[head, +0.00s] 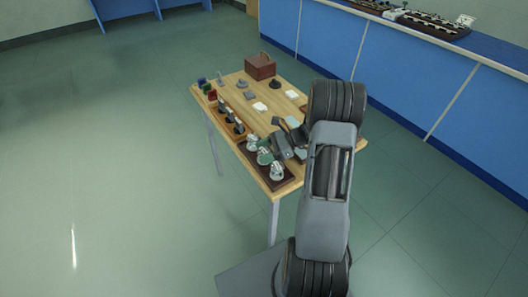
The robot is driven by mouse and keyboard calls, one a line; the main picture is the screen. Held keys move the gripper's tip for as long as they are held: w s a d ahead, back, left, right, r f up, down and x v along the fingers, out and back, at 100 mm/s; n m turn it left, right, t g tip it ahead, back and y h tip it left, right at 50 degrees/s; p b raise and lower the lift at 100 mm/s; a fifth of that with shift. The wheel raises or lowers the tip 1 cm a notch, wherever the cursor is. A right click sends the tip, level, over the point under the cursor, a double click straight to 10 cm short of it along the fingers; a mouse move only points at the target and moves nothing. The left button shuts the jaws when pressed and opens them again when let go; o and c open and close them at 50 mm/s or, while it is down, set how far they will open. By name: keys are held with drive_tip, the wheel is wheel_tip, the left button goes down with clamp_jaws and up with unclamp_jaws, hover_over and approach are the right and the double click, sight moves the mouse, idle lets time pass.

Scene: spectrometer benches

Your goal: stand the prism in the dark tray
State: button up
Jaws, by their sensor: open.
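The dark tray (287,183) lies at the near left corner of the wooden table. Several small pale, rounded pieces on dark bases stand in it, with greenish parts among them. My gripper (277,143) hangs over the table just behind the tray, toward its right end. It is small in the picture and partly merges with my wrist. Its jaws are open, and I see nothing held between them. I cannot single out the prism for certain; the pieces are too small, and my arm hides the table's right part.
A brown wooden rack (222,107) with dark upright pieces runs along the left edge. Red (212,95), green and blue blocks stand at the far left corner. A brown box (260,66) is at the back. White pieces (260,106) lie mid-table. A blue bench (400,75) stands behind.

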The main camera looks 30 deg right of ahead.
drive_tip(key=v, duration=1.1)
drive_tip(key=s+a+r+n+h, duration=0.4)
drive_tip(key=s+a+n+h, duration=0.2)
drive_tip(key=a+n, duration=0.3)
drive_tip(key=s+a+r+n+h, duration=0.4)
drive_tip(key=s+a+n+h, duration=0.2)
drive_tip(key=a+n, duration=0.4)
drive_tip(key=shift+s+a+r+n+h, duration=0.15)
drive_tip(key=shift+s+r+n+h, duration=0.2)
drive_tip(key=shift+s+n, duration=0.55)
drive_tip(key=shift+w+f, duration=0.1)
drive_tip(key=shift+w, duration=0.15)
